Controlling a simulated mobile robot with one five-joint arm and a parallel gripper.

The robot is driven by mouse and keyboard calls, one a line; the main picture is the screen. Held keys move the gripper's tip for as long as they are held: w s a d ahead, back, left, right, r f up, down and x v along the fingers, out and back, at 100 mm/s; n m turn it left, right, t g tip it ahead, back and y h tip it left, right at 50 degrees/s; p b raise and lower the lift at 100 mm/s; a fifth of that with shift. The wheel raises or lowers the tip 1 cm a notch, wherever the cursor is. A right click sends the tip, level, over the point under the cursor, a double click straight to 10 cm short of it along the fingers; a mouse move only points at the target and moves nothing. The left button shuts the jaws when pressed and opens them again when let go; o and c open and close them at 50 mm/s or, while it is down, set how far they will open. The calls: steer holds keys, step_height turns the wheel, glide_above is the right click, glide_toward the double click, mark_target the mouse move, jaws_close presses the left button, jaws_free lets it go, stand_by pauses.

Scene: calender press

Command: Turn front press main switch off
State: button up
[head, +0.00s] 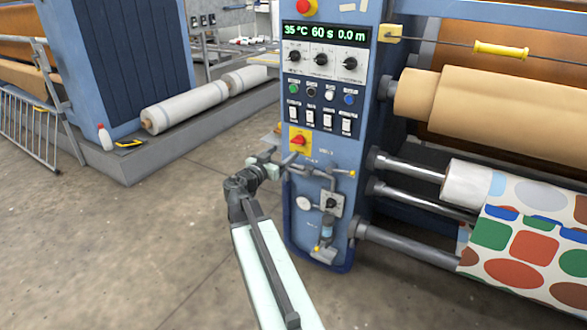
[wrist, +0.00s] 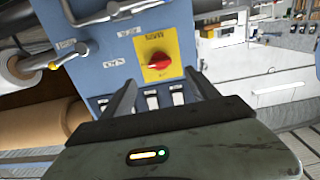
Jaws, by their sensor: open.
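The main switch is a red rotary knob (head: 298,141) on a yellow plate (head: 300,152) on the blue front press panel, below the row of rocker switches. Its handle looks roughly horizontal. In the wrist view, which is upside down, the red knob (wrist: 157,63) shows beyond my fingers, on its yellow plate (wrist: 172,45). My gripper (head: 278,158) is just left of and slightly below the plate in the head view. In the wrist view my gripper (wrist: 162,84) is open and empty, its fingers spread below the knob in the picture. I see no contact with the knob.
Rocker switches (head: 320,121), dials (head: 320,59) and a red emergency button (head: 306,6) are above the plate. Rollers (head: 410,165) stand to the right.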

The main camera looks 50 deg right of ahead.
mark_target(296, 142)
steer(key=x, duration=0.8)
steer(key=shift+d+r, duration=0.1)
steer(key=shift+d, duration=0.05)
steer(key=c, duration=1.4)
